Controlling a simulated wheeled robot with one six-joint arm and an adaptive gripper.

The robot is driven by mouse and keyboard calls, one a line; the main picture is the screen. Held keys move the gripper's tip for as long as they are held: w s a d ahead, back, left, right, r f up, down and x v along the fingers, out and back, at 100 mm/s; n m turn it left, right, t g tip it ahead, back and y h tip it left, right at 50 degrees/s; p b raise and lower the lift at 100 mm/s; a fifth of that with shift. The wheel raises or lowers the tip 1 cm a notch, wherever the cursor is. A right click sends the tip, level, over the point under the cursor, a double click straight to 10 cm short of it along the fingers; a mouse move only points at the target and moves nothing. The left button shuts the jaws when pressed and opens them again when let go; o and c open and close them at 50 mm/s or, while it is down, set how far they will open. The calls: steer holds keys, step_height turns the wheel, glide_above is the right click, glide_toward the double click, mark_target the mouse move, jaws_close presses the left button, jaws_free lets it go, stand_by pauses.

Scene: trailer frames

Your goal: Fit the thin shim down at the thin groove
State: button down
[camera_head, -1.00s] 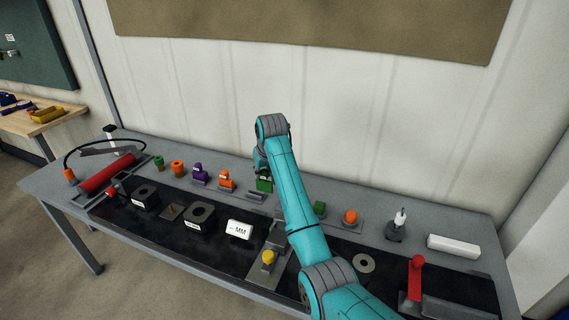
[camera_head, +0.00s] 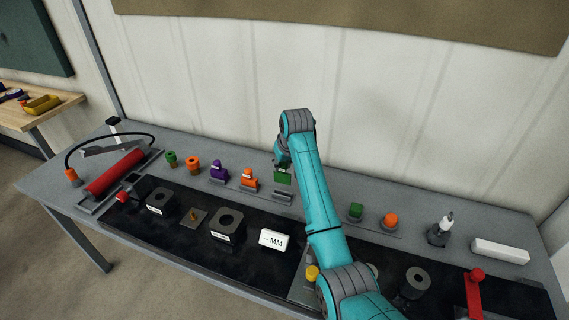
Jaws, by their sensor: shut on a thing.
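My gripper (camera_head: 283,164) is at the back of the bench, small and partly hidden by my arm. It is shut on a green-topped piece (camera_head: 283,178), probably the thin shim. This piece is held just above a small grey holder (camera_head: 283,197), with a slight gap showing between them. The shim's thin lower part is too small to make out. I cannot pick out the thin groove for sure; part of the black mat is hidden behind my arm.
Left of the gripper stand an orange piece (camera_head: 249,181) and a purple piece (camera_head: 219,173). To the right are a green piece (camera_head: 355,211) and an orange knob (camera_head: 391,220). Dark bored blocks (camera_head: 228,224) and a white "MM" block (camera_head: 274,240) sit on the black mat (camera_head: 190,240).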

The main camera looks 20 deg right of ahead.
mark_target(283, 177)
steer(key=shift+f, duration=3.3)
steer(key=c, duration=0.8)
jaws_free()
steer(key=v, duration=1.2)
